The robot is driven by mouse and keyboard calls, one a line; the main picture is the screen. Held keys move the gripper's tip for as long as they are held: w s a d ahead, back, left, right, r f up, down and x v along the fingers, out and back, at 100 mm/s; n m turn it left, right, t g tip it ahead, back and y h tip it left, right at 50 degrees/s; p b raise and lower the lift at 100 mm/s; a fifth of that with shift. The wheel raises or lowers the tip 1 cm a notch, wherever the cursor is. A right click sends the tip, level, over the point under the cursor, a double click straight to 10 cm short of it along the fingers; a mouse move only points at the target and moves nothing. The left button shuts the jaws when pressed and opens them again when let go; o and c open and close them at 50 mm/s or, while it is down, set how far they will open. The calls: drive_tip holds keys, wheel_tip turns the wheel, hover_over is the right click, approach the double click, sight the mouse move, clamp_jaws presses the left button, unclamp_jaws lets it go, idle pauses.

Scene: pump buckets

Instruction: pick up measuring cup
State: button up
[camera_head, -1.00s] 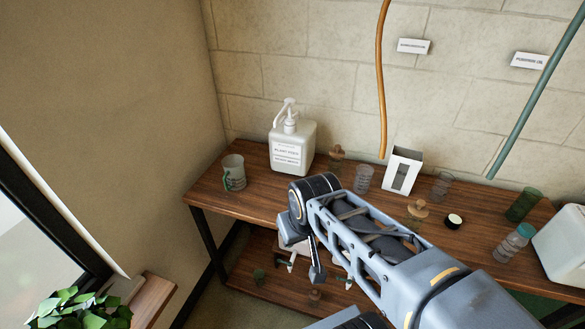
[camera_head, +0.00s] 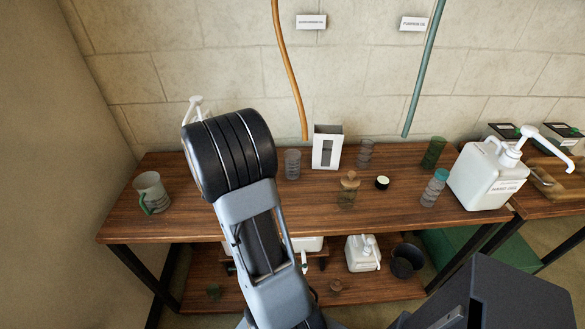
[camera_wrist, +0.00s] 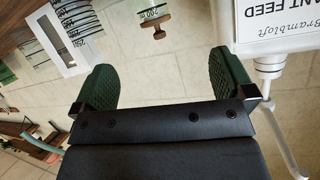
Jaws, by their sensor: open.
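A clear measuring cup (camera_head: 151,193) with a green handle stands upright near the left end of the wooden table. In the head view my arm's thick black wrist joint is to the right of the cup, in front of a white pump bottle; my gripper is hidden there. In the wrist view my gripper (camera_wrist: 168,85) has its two green-padded fingers wide apart with nothing between them. I cannot make out the green-handled cup in the wrist view.
A white pump bottle (camera_wrist: 270,30) is close beside one finger in the wrist view. Clear glasses (camera_head: 292,163), a white box (camera_head: 327,148), a stoppered jar (camera_head: 348,190) and a capped bottle (camera_head: 434,188) stand on the table (camera_head: 240,222). Bare tabletop surrounds the cup.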

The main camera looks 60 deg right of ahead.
drive_tip(key=s+d+f+m+g+h, duration=0.3)
drive_tip(key=s+d+g, duration=0.2)
drive_tip(key=s+d, duration=0.2)
approach(296, 152)
drive_tip(key=shift+p+x, duration=0.6)
drive_tip(key=shift+x, duration=2.9)
drive_tip(key=shift+c, duration=0.2)
drive_tip(key=c, duration=1.2)
